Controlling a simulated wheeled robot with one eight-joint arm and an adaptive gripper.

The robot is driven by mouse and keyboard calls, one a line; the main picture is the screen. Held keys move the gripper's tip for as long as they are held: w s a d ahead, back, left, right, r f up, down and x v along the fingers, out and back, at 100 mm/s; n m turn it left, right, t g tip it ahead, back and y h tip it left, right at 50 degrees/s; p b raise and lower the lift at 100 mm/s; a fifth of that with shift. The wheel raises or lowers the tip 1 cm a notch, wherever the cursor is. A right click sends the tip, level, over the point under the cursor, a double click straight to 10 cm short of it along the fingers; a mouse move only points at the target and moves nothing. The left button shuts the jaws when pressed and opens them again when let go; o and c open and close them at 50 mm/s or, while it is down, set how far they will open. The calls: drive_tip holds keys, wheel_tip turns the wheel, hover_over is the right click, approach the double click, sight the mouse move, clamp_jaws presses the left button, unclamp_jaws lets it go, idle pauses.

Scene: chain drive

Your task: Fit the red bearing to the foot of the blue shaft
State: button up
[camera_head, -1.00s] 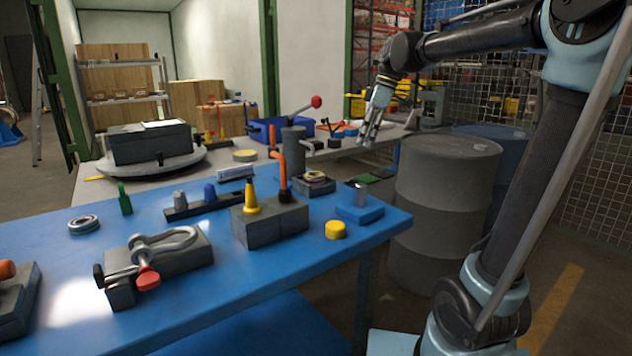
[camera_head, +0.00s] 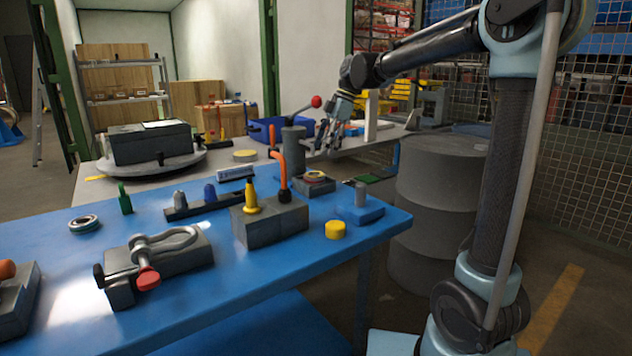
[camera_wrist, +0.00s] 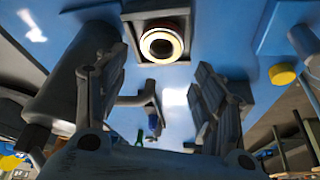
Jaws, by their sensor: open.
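The red bearing (camera_head: 315,177) is a ring with a red edge and pale face, lying in a dark square holder on the blue table. In the wrist view the bearing (camera_wrist: 162,43) lies at top centre, just beyond my fingers. My gripper (camera_head: 325,148) is behind and above the holder, open and empty; its spread fingers also show in the wrist view (camera_wrist: 148,75). A blue upright plug (camera_head: 210,193) stands in a dark rack. A grey pin (camera_head: 361,195) stands on a blue block (camera_head: 362,213). I cannot tell which piece is the blue shaft.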

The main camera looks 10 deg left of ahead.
drive_tip(key=shift+d+x, duration=0.1)
drive_tip(key=shift+x, duration=2.15)
drive_tip(key=shift+d+x, duration=0.15)
drive_tip(key=shift+x, duration=2.1)
drive_tip(key=shift+f, duration=0.1)
drive_tip(key=c, duration=1)
drive_tip(key=shift+o, duration=0.2)
